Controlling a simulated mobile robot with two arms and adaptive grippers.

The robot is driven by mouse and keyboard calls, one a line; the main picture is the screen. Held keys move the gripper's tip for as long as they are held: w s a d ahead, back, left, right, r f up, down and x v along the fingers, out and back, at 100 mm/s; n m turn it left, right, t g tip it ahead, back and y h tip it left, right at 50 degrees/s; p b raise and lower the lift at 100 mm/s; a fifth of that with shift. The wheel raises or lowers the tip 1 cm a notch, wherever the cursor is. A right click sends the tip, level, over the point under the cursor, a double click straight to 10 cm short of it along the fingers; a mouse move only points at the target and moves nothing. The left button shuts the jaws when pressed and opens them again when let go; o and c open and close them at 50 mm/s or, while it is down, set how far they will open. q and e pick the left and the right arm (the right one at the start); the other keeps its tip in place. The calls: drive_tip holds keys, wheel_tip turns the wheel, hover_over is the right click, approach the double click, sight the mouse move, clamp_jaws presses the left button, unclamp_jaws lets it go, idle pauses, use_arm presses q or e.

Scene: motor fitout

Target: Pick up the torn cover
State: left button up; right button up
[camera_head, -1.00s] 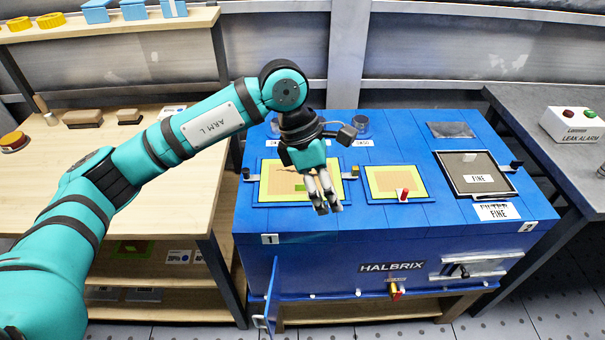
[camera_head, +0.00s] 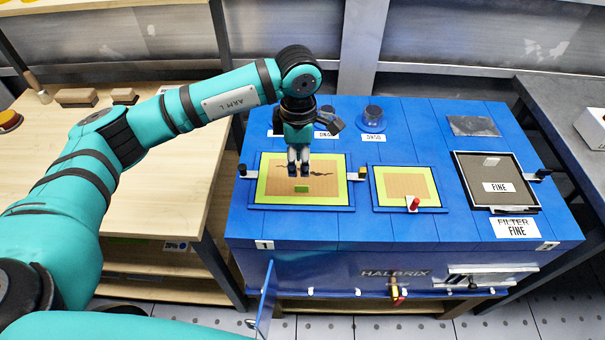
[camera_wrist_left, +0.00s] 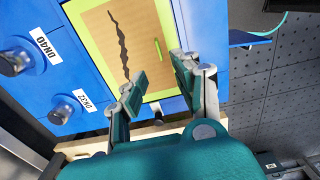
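The torn cover (camera_head: 275,190) is a brown panel with a yellow-green border, set in the left opening on top of the blue HALBRIX cabinet. A dark, jagged tear runs across it, plain in the wrist view (camera_wrist_left: 135,22). My left gripper (camera_head: 299,170) points down above the cover, behind the green block in the picture. In the wrist view its fingers (camera_wrist_left: 159,73) are apart with nothing between them. I cannot tell the exact height. My right gripper is not in view.
Latches sit left (camera_head: 246,171) and right (camera_head: 358,175) of the cover. A smaller cover with a red knob (camera_head: 414,203) and a dark FINE filter (camera_head: 497,170) lie to the right. Capped ports (camera_head: 374,114) stand behind. A wooden bench (camera_head: 190,150) is at left.

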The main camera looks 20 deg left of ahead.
sight(302, 184)
use_arm(q)
wheel_tip(302, 184, down, 4)
drive_tip(key=shift+r+p, duration=0.1)
drive_tip(key=shift+p, duration=0.2)
drive_tip(key=shift+d+f, duration=0.1)
drive_tip(key=shift+f, duration=0.3)
wheel_tip(302, 184, down, 4)
drive_tip(key=shift+d+r+p, duration=0.15)
drive_tip(key=shift+p, duration=0.6)
drive_tip(key=shift+w+f, duration=0.1)
drive_tip(key=shift+f, duration=0.25)
clamp_jaws()
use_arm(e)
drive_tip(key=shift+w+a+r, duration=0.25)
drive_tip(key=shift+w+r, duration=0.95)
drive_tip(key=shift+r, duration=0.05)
